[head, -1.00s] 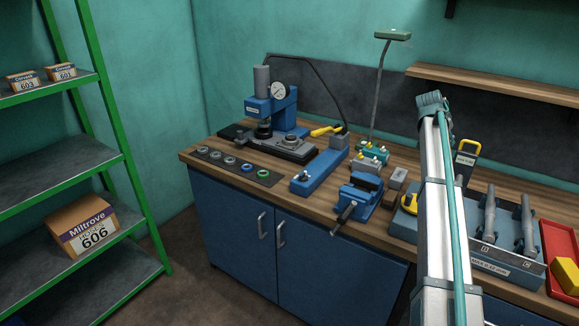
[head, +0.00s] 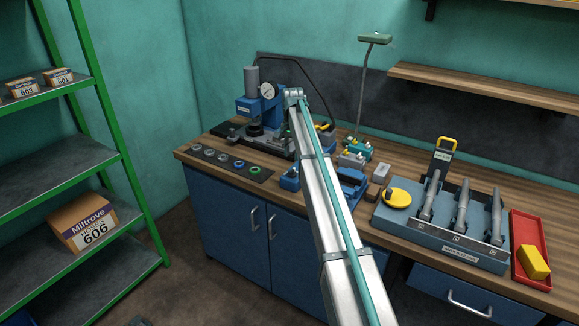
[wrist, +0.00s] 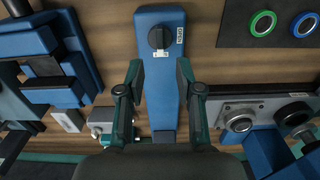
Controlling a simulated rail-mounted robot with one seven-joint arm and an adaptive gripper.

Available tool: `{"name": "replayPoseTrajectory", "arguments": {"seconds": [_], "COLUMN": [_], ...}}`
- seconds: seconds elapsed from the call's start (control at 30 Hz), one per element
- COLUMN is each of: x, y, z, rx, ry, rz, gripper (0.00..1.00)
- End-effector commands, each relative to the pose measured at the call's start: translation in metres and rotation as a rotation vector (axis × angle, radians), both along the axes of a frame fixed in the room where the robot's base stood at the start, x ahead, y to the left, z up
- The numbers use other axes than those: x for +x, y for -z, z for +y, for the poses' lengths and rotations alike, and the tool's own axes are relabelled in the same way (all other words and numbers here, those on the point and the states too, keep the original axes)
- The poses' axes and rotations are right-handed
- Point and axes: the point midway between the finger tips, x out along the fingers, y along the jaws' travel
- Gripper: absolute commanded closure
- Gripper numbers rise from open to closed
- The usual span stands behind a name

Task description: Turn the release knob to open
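The release knob (wrist: 158,37) is a round black knob on the end of a blue pump body (wrist: 161,90), seen in the wrist view at the top centre. In the head view only a corner of the blue body (head: 289,179) shows; my arm hides the knob and my gripper.
A blue press (head: 250,104) with a gauge stands behind left. A mat of rings (head: 228,166) lies at the bench's front. The vise (head: 351,183) and a valve block (head: 354,152) are close on the right. A tool rack (head: 440,232) and red tray (head: 528,240) are farther right.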

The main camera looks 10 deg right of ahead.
Motion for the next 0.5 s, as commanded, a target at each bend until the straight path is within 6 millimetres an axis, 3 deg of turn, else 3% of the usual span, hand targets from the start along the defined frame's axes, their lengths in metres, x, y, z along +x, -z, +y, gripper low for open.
{"name": "replayPoseTrajectory", "arguments": {"seconds": [0.3, 0.5], "x": [-0.001, 0.0], "y": [0.051, 0.069], "z": [0.0, 0.0], "rx": [-0.001, -0.001], "ry": [0.0, 0.0], "rz": [0.002, 0.0], "gripper": [0.65, 0.65]}}
